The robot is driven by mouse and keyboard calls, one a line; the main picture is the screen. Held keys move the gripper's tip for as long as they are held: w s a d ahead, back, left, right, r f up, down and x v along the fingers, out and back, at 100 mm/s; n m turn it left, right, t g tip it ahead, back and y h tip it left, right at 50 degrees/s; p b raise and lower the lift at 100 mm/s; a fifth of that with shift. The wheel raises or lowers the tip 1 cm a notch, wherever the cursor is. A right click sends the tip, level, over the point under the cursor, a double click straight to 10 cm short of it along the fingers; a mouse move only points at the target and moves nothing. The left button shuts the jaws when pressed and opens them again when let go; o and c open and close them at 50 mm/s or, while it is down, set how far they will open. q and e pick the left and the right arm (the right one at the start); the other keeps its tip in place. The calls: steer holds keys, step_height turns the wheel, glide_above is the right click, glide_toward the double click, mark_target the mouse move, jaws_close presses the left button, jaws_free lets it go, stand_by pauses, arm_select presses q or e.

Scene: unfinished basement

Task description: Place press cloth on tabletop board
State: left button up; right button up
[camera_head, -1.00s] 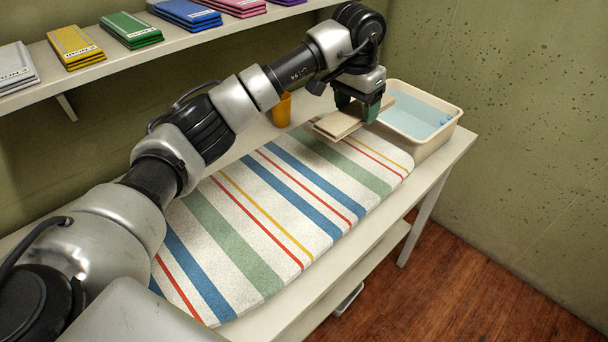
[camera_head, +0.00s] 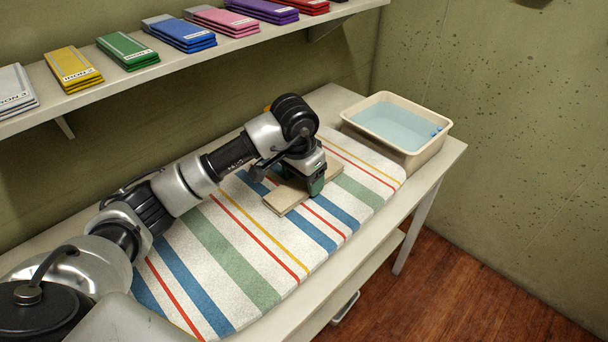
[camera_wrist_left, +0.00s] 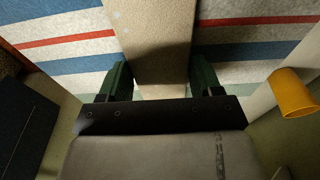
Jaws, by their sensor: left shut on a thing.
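The press cloth (camera_head: 288,196) is a flat, folded beige cloth. My left gripper (camera_head: 314,183) is shut on it, over the striped tabletop board (camera_head: 235,228). In the left wrist view the cloth (camera_wrist_left: 154,45) runs between the two green fingers of the gripper (camera_wrist_left: 158,80). The cloth is at or just above the board's striped cover; I cannot tell whether it touches. Part of the cloth is hidden behind the gripper. My right gripper is not in view.
A cream basin (camera_head: 408,142) of bluish water stands at the table's right end. An orange cup (camera_wrist_left: 293,92) shows in the left wrist view. A shelf (camera_head: 140,82) with several coloured folded packs runs along the wall. The board's front half is clear.

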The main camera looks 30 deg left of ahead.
mark_target(298, 185)
arm_select(q)
steer(key=shift+f, duration=0.2)
steer(key=o, duration=1)
steer(key=shift+r, duration=0.1)
steer(key=r, duration=0.4)
steer(key=s+r, duration=0.1)
steer(key=r, duration=0.3)
steer(key=r+b, duration=0.1)
steer(key=r, duration=0.3)
steer(key=shift+s+a+r, duration=0.1)
steer(key=shift+s+a, duration=0.15)
steer(key=shift+s, duration=0.1)
